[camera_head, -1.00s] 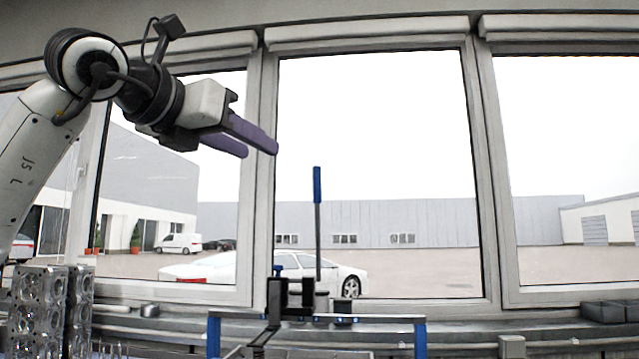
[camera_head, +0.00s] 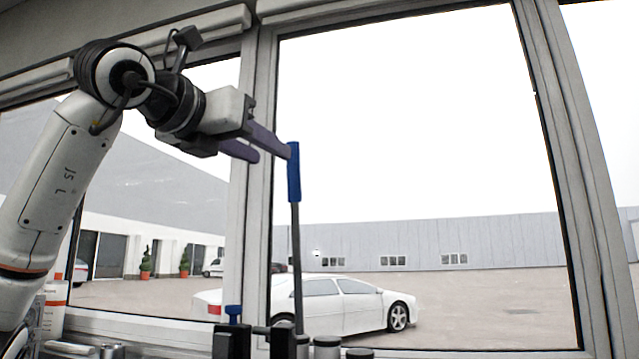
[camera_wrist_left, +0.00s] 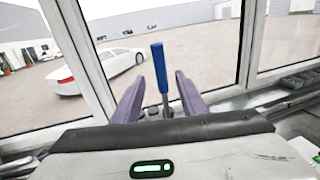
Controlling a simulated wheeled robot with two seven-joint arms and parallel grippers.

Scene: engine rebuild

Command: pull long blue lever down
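The long lever (camera_head: 296,240) stands upright as a thin grey rod with a blue handle (camera_head: 294,172) on top. My left gripper (camera_head: 273,150) is level with the upper part of the handle, with one finger's tip seen right at its left edge. In the left wrist view the two purple fingers (camera_wrist_left: 155,95) are apart, and the blue handle (camera_wrist_left: 160,68) stands between their lines, somewhat beyond the tips. Contact cannot be told. The lever's foot is among black and grey fittings (camera_head: 283,342) low in the head view. My right gripper is not in view.
Window frames (camera_head: 258,150) stand behind the lever, with a white car outside. A short blue-topped part (camera_head: 233,314) sits low to the left of the lever. A white bottle with an orange band (camera_head: 54,310) stands at lower left. The air around the handle is clear.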

